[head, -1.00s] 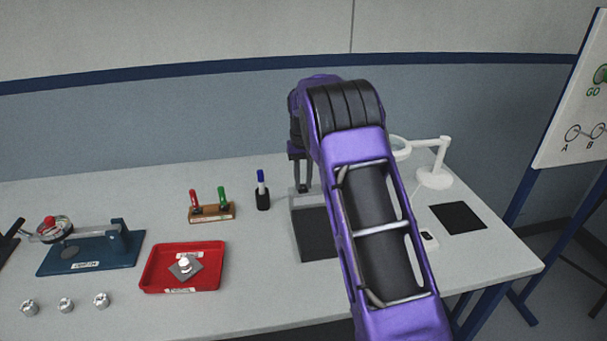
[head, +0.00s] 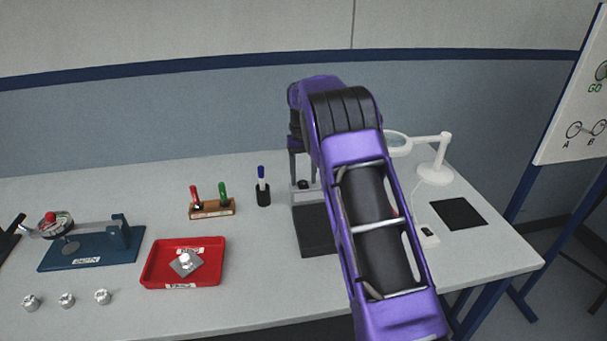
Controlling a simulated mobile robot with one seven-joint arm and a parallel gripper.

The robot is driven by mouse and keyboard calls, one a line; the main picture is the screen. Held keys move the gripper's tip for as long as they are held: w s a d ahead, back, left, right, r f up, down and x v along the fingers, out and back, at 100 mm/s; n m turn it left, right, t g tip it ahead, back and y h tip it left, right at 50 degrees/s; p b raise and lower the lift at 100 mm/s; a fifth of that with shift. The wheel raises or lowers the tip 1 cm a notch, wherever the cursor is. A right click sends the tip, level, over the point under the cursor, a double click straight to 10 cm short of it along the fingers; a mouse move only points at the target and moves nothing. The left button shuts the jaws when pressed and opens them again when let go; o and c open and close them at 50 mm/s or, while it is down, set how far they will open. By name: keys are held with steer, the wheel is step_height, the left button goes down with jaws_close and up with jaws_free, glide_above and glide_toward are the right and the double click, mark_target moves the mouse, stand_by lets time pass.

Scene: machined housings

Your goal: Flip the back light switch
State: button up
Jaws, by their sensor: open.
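My gripper (head: 303,184) points down at the back end of a dark flat panel (head: 314,238) with a grey strip (head: 306,198) along its back. Its two fingers are apart. A small black knob-like part (head: 303,184) shows between the fingertips, above the grey strip; whether the fingers touch it I cannot tell. A small white box (head: 429,237) with a dark face, which looks like a switch, lies right of my arm near a white magnifier lamp (head: 435,165). My arm hides the panel's right part. No switch is labelled readably.
Left of the panel stand a marker in a black holder (head: 263,190) and a wooden block with red and green pegs (head: 211,208). A red tray (head: 156,276), a blue gauge stand (head: 95,255) and several metal parts sit at left. A black mat (head: 459,213) lies right.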

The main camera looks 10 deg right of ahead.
mark_target(303, 182)
steer(key=shift+r, duration=0.15)
step_height(303, 182, up, 17)
steer(key=shift+w, duration=0.3)
steer(key=shift+r, duration=0.15)
stand_by(0.3)
